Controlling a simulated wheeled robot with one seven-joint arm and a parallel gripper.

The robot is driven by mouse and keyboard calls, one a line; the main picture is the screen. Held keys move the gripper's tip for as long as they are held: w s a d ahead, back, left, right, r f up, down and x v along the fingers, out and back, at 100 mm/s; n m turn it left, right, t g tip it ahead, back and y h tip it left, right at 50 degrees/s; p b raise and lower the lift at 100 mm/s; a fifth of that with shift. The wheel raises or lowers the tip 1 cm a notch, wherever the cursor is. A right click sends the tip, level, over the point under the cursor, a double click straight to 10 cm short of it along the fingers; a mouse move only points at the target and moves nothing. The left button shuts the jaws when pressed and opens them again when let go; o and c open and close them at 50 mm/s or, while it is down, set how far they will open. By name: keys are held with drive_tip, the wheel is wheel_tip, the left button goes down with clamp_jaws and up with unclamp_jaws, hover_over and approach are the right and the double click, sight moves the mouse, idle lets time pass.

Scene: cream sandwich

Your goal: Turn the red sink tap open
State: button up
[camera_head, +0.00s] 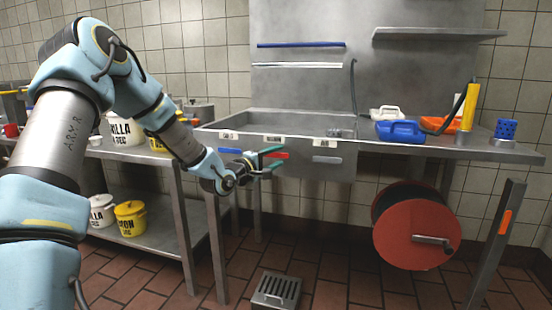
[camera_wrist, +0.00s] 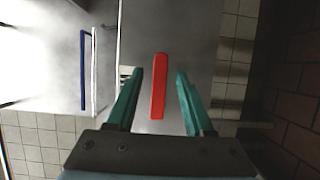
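The red sink tap (camera_head: 277,155) is a flat red bar on the front panel of the steel sink (camera_head: 290,123), beside a blue bar (camera_head: 229,150) to its left and a grey bar (camera_head: 326,159) to its right. My gripper (camera_head: 272,158) is at the sink front, close to the red tap. In the wrist view the red tap (camera_wrist: 159,86) lies between my two green fingers (camera_wrist: 158,100). The fingers are open, with a gap on both sides of the tap. I cannot tell how far they reach along its depth.
White labels (camera_head: 273,139) line the sink's front edge. A blue container (camera_head: 400,131), a yellow cylinder (camera_head: 468,107) and a blue cup (camera_head: 506,129) stand on the counter at right. A red hose reel (camera_head: 417,226) hangs below. A grated steel box (camera_head: 277,290) stands on the floor.

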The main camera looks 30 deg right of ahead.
clamp_jaws()
idle(1.3)
